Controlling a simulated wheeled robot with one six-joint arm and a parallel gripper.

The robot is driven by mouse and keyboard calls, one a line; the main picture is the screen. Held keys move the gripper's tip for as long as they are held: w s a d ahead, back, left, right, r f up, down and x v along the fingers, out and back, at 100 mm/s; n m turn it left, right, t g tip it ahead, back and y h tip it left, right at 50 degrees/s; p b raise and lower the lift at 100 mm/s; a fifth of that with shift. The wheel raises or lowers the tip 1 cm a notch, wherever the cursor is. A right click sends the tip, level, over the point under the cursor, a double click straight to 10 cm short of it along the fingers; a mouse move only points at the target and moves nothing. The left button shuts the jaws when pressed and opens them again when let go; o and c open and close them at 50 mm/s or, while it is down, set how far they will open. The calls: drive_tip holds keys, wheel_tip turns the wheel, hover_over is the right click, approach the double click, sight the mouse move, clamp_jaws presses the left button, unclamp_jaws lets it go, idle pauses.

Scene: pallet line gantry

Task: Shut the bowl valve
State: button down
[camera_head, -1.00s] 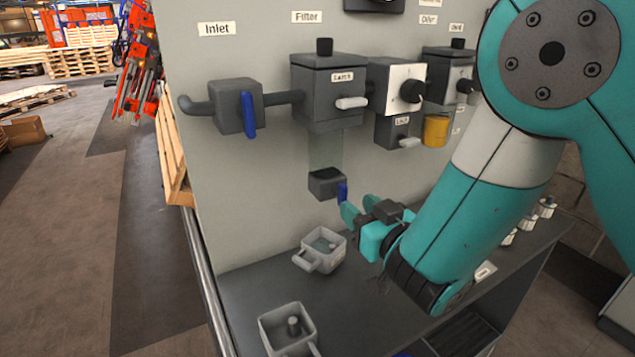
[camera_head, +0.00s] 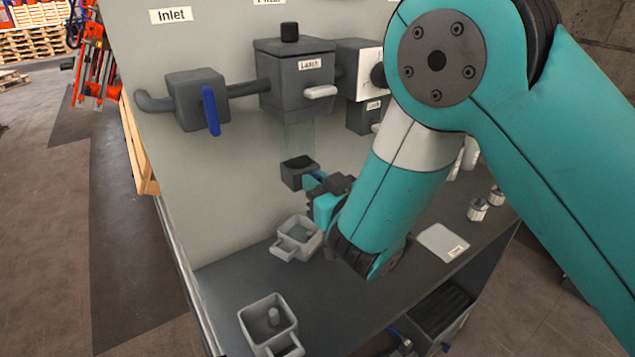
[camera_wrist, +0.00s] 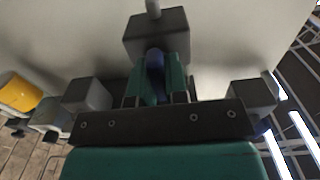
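The bowl valve is a small dark block (camera_head: 299,172) under the filter housing, on the grey panel. Its blue lever (camera_wrist: 155,72) shows in the wrist view between the two teal fingers of my gripper (camera_wrist: 157,85). The block also shows there (camera_wrist: 158,35), just beyond the fingertips. In the head view my gripper (camera_head: 314,183) is at the lever, and only a bit of blue shows beside a fingertip. The fingers are close on both sides of the lever; I cannot tell whether they press on it.
The inlet valve (camera_head: 200,100) with its blue lever and the filter housing (camera_head: 293,80) are above my gripper. Grey cups stand on the bench below, one near the panel (camera_head: 297,240) and one in front (camera_head: 268,325). A flat pale plate (camera_head: 441,243) lies to the right.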

drive_tip(key=shift+n, duration=0.3)
drive_tip(key=n, duration=0.3)
drive_tip(key=shift+a+n, duration=0.1)
drive_tip(key=shift+n, duration=0.3)
drive_tip(key=n, duration=0.4)
drive_tip(key=shift+s+b, duration=0.1)
drive_tip(key=shift+b, duration=0.2)
drive_tip(key=n, duration=0.5)
drive_tip(key=shift+a+f, duration=0.1)
drive_tip(key=shift+f, duration=0.05)
drive_tip(key=shift+s+f+n, duration=0.1)
drive_tip(key=shift+n, duration=2.2)
drive_tip(key=c, duration=1.1)
unclamp_jaws()
